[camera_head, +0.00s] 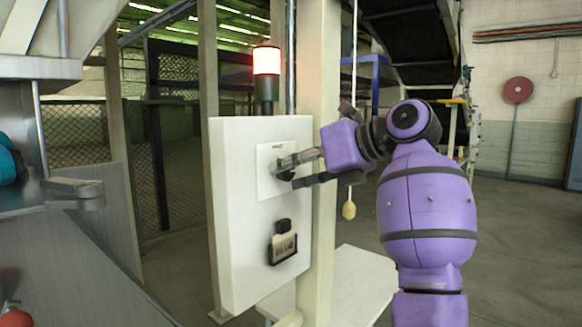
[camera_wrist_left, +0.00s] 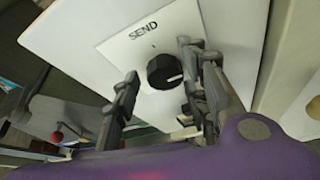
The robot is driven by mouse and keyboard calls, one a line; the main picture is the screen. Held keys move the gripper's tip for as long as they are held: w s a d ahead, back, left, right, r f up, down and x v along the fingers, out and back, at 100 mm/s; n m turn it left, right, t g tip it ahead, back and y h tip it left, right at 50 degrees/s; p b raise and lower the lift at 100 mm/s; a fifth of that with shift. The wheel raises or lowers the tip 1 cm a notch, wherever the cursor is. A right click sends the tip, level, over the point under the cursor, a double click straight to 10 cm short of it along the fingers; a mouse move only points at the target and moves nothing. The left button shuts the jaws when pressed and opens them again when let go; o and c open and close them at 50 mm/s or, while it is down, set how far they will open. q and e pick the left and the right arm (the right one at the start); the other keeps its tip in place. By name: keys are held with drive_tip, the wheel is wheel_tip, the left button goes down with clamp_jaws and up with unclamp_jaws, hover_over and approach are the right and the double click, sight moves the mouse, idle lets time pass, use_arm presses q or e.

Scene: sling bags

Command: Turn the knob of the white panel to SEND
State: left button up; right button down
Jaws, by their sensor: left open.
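The white panel (camera_head: 235,215) stands upright at the middle of the head view. A square plate on it carries the black round knob (camera_wrist_left: 164,71), with the word SEND (camera_wrist_left: 143,30) printed above the knob in the left wrist view. Contact cannot be told. The knob is largely hidden in the head view. My right gripper is out of view.
A lit red-topped signal lamp (camera_head: 266,62) stands above the panel. A dark holder with a labelled item (camera_head: 283,243) is mounted lower on the panel. A cord with a yellow handle (camera_head: 349,210) hangs beside the post (camera_head: 321,235). Open floor lies at the right.

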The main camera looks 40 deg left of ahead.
use_arm(q)
drive_tip(key=shift+a+f, duration=0.1)
drive_tip(key=c, duration=1)
